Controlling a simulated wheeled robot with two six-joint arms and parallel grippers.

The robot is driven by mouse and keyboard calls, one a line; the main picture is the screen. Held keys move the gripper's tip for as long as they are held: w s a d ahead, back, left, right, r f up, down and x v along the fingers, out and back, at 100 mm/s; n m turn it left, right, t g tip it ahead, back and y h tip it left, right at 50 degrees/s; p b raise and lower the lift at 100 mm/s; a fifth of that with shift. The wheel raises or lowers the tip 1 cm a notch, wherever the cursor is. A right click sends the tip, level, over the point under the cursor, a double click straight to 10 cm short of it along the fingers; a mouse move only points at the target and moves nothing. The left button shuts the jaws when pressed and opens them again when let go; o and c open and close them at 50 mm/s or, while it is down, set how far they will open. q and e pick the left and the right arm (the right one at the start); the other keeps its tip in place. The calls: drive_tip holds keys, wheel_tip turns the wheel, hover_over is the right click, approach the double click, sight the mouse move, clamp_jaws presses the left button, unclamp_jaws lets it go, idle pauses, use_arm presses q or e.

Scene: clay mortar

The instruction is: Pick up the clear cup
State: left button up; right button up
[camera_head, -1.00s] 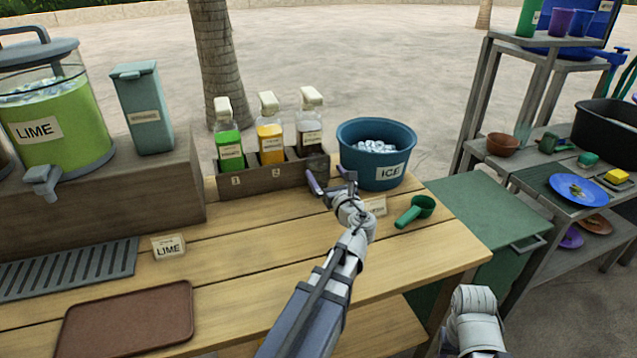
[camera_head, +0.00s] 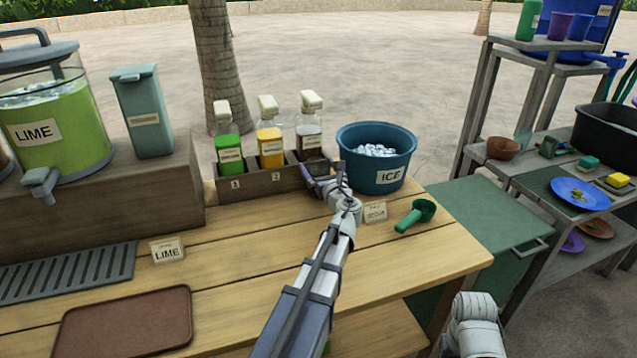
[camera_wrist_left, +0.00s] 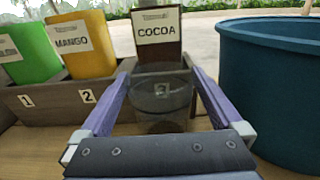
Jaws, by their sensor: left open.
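The clear cup (camera_wrist_left: 163,100) is see-through and dark-tinted, and stands in front of the cocoa bottle's rack slot in the left wrist view. The number 3 label shows through it. My left gripper (camera_wrist_left: 165,85) is open, with its two purple fingers reaching along either side of the cup. I cannot tell whether they touch it. In the head view my left gripper (camera_head: 321,172) is low in front of the cocoa bottle, left of the ice tub, and it hides the cup.
The cocoa bottle (camera_head: 309,130) stands in the wooden rack (camera_head: 255,183) beside the mango and green bottles. The blue ice tub (camera_head: 376,165) is close on the right. A green scoop (camera_head: 415,216) and a small sign (camera_head: 375,212) lie nearby. The table's middle is clear.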

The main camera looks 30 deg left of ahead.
use_arm(q)
drive_tip(key=shift+c, duration=0.2)
clamp_jaws()
idle(0.5)
drive_tip(key=shift+r, duration=0.1)
use_arm(e)
drive_tip(key=shift+r, duration=0.1)
